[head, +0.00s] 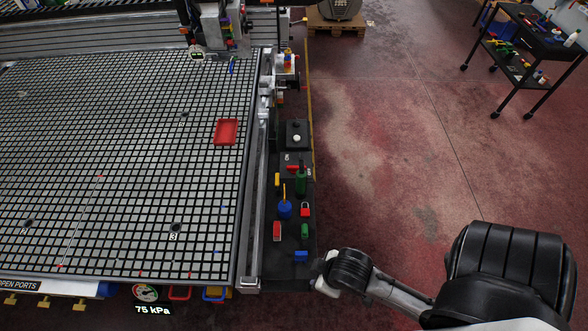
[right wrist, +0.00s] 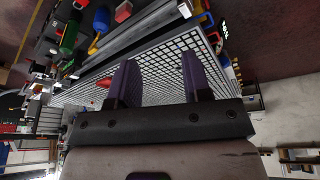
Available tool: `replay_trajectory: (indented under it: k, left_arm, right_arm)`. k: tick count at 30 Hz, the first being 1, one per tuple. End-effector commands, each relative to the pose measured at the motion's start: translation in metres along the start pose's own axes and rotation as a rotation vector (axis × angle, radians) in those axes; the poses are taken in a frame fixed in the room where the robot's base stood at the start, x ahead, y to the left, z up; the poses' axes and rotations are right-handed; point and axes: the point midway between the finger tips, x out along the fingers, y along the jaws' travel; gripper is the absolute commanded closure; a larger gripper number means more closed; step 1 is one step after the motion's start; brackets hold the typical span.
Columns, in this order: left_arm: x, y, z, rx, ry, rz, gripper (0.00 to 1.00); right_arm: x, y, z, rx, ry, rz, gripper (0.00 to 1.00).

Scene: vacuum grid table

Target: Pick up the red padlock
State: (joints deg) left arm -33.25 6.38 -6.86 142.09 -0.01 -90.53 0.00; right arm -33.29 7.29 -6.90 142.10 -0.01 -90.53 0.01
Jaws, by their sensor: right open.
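The red padlock (head: 305,209) stands on the dark narrow shelf (head: 291,258) along the right side of the grid table, just right of a blue can with a yellow stick (head: 285,209). My right gripper (right wrist: 160,82) is open and empty in the right wrist view, its two dark fingers apart with the grid behind them. In the head view my right arm is beside the shelf's near end, below the padlock. A red piece at the top edge of the right wrist view may be the padlock; I cannot tell. My left gripper is out of view.
A red box (head: 277,231), a small green item (head: 305,231), a blue block (head: 301,256) and a green bottle (head: 301,178) crowd the shelf near the padlock. Open floor lies right of the shelf.

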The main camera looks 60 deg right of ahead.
Motion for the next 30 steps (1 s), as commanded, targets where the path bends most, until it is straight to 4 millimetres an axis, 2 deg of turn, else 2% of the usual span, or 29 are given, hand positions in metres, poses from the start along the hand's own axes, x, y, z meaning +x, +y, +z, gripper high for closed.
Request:
replay_trajectory:
  k: [7, 18, 26, 30]
  left_arm:
    - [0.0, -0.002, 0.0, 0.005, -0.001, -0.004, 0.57]
    - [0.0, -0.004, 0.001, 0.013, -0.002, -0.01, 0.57]
    - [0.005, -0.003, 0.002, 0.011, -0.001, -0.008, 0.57]
    - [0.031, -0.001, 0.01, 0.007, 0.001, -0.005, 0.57]
  right_arm:
    - [0.0, 0.0, 0.0, 0.001, 0.0, 0.0, 0.54]
    - [0.0, -0.002, -0.001, 0.009, 0.002, -0.006, 0.21]
    - [0.004, -0.001, -0.006, 0.007, 0.018, -0.002, 0.21]
    - [0.025, 0.004, -0.03, 0.005, 0.091, 0.011, 0.21]
